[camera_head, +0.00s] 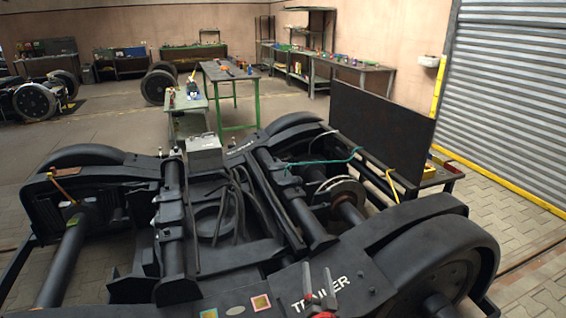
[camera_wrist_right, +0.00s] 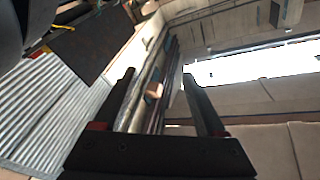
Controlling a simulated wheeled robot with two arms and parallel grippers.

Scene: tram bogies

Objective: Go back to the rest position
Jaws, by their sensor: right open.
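My right gripper (camera_head: 319,277) shows at the bottom centre of the head view as a small red and grey two-pronged shape in front of the black bogie frame (camera_head: 228,278). In the right wrist view its two dark fingers (camera_wrist_right: 160,76) stand wide apart with nothing between them. They point away from the floor, towards the wall and the bright strip. I cannot tell how far the gripper is from the frame. My left gripper is in neither view.
The bogie fills the foreground, with wheels (camera_head: 445,275) at right and a dark upright panel (camera_head: 381,130) behind. A grey box (camera_head: 205,153) sits on its far side. A green-legged table (camera_head: 229,73) and workbenches stand behind. A roller shutter (camera_head: 508,95) is at right. Paved floor is free at left.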

